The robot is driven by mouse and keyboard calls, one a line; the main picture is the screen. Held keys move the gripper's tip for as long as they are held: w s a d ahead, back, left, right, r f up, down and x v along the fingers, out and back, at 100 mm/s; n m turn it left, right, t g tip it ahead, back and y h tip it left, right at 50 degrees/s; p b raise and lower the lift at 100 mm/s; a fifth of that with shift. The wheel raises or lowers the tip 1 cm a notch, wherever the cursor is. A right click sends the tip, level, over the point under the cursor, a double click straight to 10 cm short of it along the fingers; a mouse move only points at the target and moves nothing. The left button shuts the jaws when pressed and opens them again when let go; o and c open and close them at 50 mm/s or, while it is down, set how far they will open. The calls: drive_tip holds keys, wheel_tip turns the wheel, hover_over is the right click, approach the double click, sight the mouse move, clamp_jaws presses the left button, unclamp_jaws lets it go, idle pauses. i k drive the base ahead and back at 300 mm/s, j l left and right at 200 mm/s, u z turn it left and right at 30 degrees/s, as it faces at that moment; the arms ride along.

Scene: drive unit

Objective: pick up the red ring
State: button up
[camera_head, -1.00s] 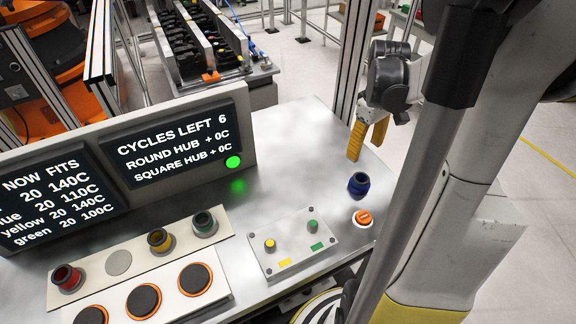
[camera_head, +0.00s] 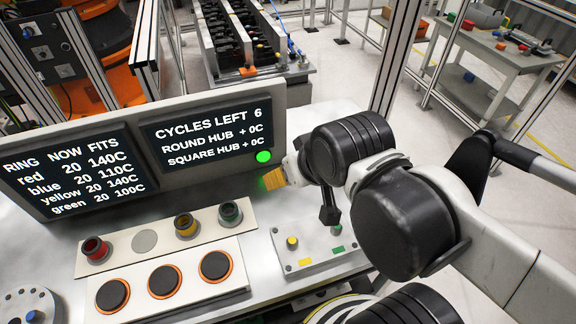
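The red ring (camera_head: 95,249) sits on its seat at the left end of the pale ring tray (camera_head: 150,246). My gripper's yellow fingers (camera_head: 275,178) are at the end of my arm, above the table near the green light, well to the right of the red ring and apart from it. Only part of the fingers shows, edge on, so their opening cannot be judged.
Several black orange-rimmed discs (camera_head: 164,281) lie in front. A display (camera_head: 205,137) stands behind. A button panel (camera_head: 318,247) is at right.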

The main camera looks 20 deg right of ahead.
sight(94, 247)
drive_tip(key=u, duration=1.45)
drive_tip(key=i+j+z, duration=0.1)
drive_tip(key=i+j, duration=0.2)
drive_tip(key=i+j+z, duration=0.1)
drive_tip(key=i+j, duration=0.15)
drive_tip(key=j, duration=0.2)
drive_tip(key=i+j+z, duration=0.1)
drive_tip(key=i+j, duration=0.15)
drive_tip(key=j, duration=0.2)
drive_tip(key=i+j+z, duration=0.15)
drive_tip(key=j, duration=0.25)
drive_tip(key=i, duration=0.1)
